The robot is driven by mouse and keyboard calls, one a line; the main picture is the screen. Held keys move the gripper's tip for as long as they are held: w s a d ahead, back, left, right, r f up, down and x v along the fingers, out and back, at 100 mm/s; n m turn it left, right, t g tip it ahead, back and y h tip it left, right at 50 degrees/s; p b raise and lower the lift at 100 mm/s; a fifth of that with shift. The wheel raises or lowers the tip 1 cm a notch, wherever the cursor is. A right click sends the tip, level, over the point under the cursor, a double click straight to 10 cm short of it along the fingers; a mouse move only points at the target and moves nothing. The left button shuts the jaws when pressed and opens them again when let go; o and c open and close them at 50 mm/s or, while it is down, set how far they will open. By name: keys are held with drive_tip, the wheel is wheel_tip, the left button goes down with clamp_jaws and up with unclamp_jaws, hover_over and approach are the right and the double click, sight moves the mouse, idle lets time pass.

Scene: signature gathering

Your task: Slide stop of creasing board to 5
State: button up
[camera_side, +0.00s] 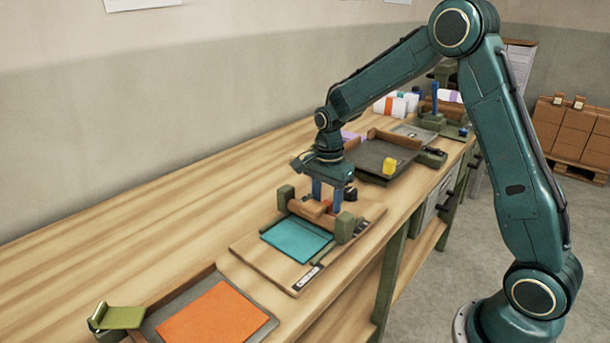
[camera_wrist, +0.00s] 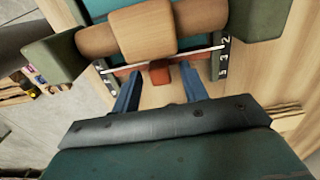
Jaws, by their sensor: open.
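The creasing board (camera_side: 260,250) is a pale wooden board on the bench, with a teal sheet (camera_side: 297,238) on it. A brown roller with a wooden block (camera_wrist: 143,30) spans it between green end blocks. In the wrist view the stop is a thin bar with a red-orange tab (camera_wrist: 160,73). The bar's right end lies near the 2 and 3 of a dark number scale (camera_wrist: 222,60). My gripper (camera_wrist: 160,90) is open, its blue fingers on either side of the tab. Contact with it cannot be told. In the side view my gripper (camera_side: 327,198) points down behind the roller.
A tray with an orange sheet (camera_side: 212,318) and a green block (camera_side: 122,317) lie at the near left. The bench's left side is clear.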

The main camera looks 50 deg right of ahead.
clamp_jaws()
drive_tip(key=shift+d+r, duration=0.1)
drive_tip(key=shift+d, duration=2.7)
drive_tip(key=shift+c, duration=0.5)
unclamp_jaws()
drive_tip(key=shift+d, duration=0.1)
drive_tip(key=shift+o, duration=0.5)
wheel_tip(320, 180, up, 14)
